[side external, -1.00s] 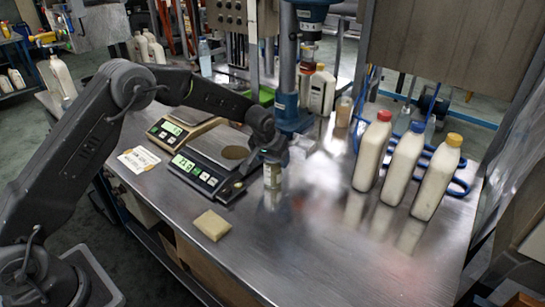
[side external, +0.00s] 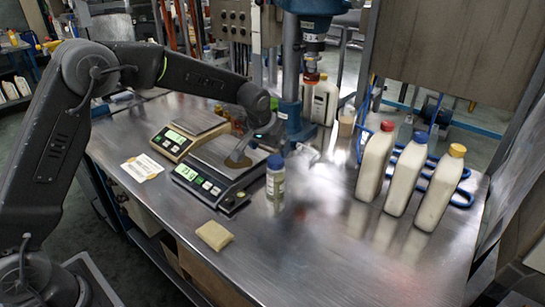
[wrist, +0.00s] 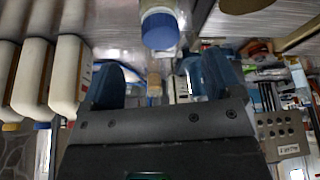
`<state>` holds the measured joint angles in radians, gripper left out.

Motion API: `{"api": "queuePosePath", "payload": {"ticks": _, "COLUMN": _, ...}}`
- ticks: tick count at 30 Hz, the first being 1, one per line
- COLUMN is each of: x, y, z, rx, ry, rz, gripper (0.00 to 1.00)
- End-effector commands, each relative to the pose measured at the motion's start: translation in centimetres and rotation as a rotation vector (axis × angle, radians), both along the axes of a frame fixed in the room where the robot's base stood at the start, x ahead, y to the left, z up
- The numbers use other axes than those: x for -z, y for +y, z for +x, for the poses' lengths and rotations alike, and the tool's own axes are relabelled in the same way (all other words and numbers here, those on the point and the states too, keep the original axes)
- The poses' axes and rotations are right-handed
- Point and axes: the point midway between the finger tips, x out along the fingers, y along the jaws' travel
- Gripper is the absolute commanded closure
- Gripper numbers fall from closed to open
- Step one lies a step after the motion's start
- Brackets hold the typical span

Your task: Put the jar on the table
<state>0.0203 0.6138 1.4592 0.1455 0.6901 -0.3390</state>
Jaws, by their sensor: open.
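The jar (side external: 275,183) is small and clear with a blue lid and a pale label. It stands upright on the metal table (side external: 330,265), just right of the front scale. In the wrist view the jar (wrist: 159,24) shows at the top, beyond the fingertips and apart from them. My gripper (side external: 268,130) is up and behind the jar, above the right part of the front scale. In the wrist view my gripper (wrist: 158,80) has its two fingers spread wide with nothing between them.
The front scale (side external: 215,170) and a second scale (side external: 190,135) stand left of the jar. White bottles (side external: 406,177) with coloured caps stand at right. A blue press stand (side external: 296,125) is behind. A yellow sponge (side external: 214,235) lies in front. The front middle is clear.

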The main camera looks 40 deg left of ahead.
Motion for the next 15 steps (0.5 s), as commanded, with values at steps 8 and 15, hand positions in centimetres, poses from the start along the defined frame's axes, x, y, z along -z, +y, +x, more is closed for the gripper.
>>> {"api": "queuePosePath", "payload": {"ticks": 8, "x": -1.7, "y": -0.2, "z": -0.8, "rx": 0.001, "ry": 0.001, "rz": 0.000, "gripper": 0.15}}
{"api": "queuePosePath", "payload": {"ticks": 15, "x": -3.7, "y": -0.2, "z": -2.2, "rx": 0.008, "ry": -0.007, "rz": 0.000, "gripper": 0.15}}
